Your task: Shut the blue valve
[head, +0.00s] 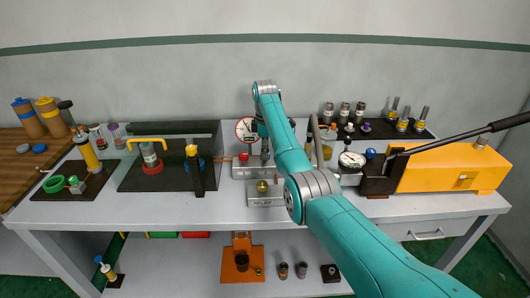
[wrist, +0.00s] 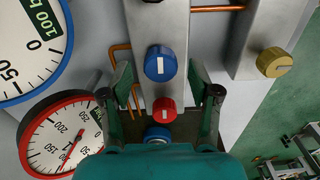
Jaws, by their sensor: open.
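In the wrist view, a blue round knob (wrist: 162,63) with a white bar mark sits on a grey metal block (wrist: 158,20). The white bar stands upright in the picture. My gripper (wrist: 160,72) is open, with one finger on each side of this knob and gaps visible on both sides. I cannot tell how far the fingertips are from the block. A red knob (wrist: 165,108) and a second blue knob (wrist: 157,134) lie lower between the fingers. The second blue knob is partly hidden by my gripper. In the head view my arm hides most of this area.
Two large dial gauges, one blue-rimmed (wrist: 30,45) and one red-rimmed (wrist: 62,135), are close on the left. A yellow knob (wrist: 273,62) is on the right. Copper pipes (wrist: 122,48) run beside the block. A yellow machine (head: 455,170) stands at the bench's right.

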